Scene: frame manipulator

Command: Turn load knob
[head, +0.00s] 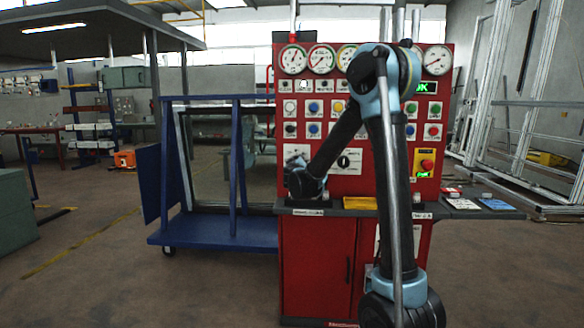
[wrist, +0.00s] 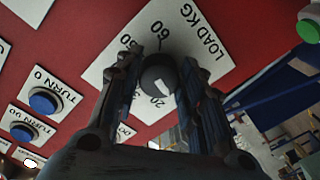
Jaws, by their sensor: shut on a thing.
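The load knob (wrist: 158,74) is a dark round knob on a white plate (wrist: 188,52) marked LOAD KG, with 60 above it and 20 below it in the wrist view. A pale mark shows on the knob's lower side. My gripper (wrist: 160,66) has one finger on each side of the knob and is shut on it. In the head view my gripper (head: 297,168) is at the lower left of the red panel (head: 378,155). My gripper and wrist hide the knob there.
Blue buttons (wrist: 43,102) marked TURN 0 and TURN 90 sit left of my gripper in the wrist view. A black selector (head: 343,161) is to its right in the head view. A ledge (head: 320,207) runs below, and a blue cart (head: 215,235) stands left.

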